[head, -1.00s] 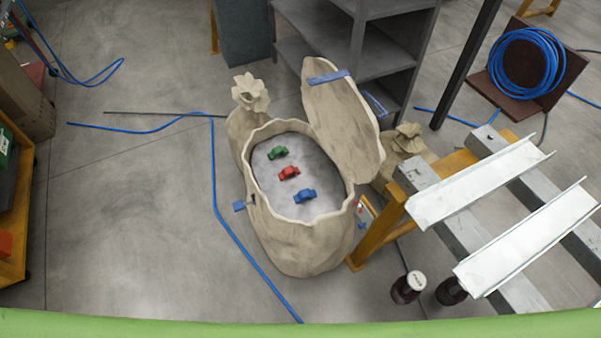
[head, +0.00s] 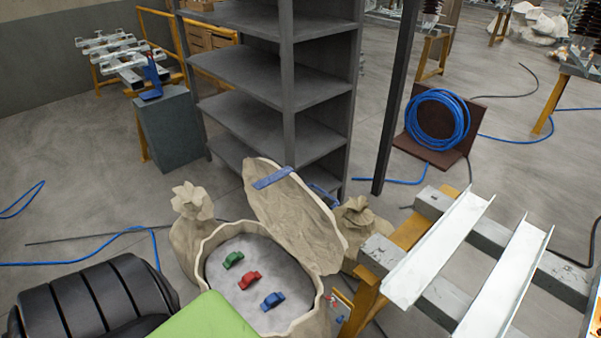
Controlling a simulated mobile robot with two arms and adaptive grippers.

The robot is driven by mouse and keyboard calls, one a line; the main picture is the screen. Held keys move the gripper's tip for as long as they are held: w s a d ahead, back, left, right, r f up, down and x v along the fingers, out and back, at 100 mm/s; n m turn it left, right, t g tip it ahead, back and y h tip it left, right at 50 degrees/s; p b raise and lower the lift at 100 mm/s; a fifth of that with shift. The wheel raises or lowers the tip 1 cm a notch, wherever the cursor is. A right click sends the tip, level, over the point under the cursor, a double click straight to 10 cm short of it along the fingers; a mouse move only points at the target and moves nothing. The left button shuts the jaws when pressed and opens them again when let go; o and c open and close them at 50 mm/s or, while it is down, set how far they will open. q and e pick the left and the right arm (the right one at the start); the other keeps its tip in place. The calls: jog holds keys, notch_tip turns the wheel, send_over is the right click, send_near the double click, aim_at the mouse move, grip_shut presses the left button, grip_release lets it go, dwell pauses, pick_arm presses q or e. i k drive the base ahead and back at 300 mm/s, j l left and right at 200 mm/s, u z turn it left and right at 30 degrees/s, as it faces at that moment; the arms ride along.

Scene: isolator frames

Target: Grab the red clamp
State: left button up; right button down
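The red clamp (head: 249,280) lies in the open beige sack-like container (head: 319,318), on its grey inner surface. It sits between the green clamp (head: 233,260) at its upper left and the blue clamp (head: 272,300) at its lower right. The container's lid (head: 296,220) stands open, leaning back at the upper right. Neither of my grippers shows in the head view. A black ribbed part and a green panel, probably mine, cover the lower left and the container's near left edge.
Grey shelving (head: 270,90) stands behind the container. A yellow-legged stand with white metal channels (head: 440,250) is close on the right. Smaller tied sacks (head: 192,215) flank the container. Blue cable (head: 80,262) lies on the floor at left; a blue coil (head: 437,118) stands farther back.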

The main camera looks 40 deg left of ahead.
aim_at(250, 276)
jog(key=k+j+z, duration=0.25)
jog(key=j, duration=0.35)
jog(key=k+j+z, duration=0.1)
jog(key=j+z, duration=0.15)
jog(key=j, duration=0.35)
jog(key=k+j+z, duration=0.25)
jog(key=j, duration=0.25)
jog(key=k+j+z, duration=0.25)
jog(key=j, duration=0.2)
jog(key=k+j+z, duration=0.3)
jog(key=k+j, duration=0.1)
jog(key=j, duration=0.05)
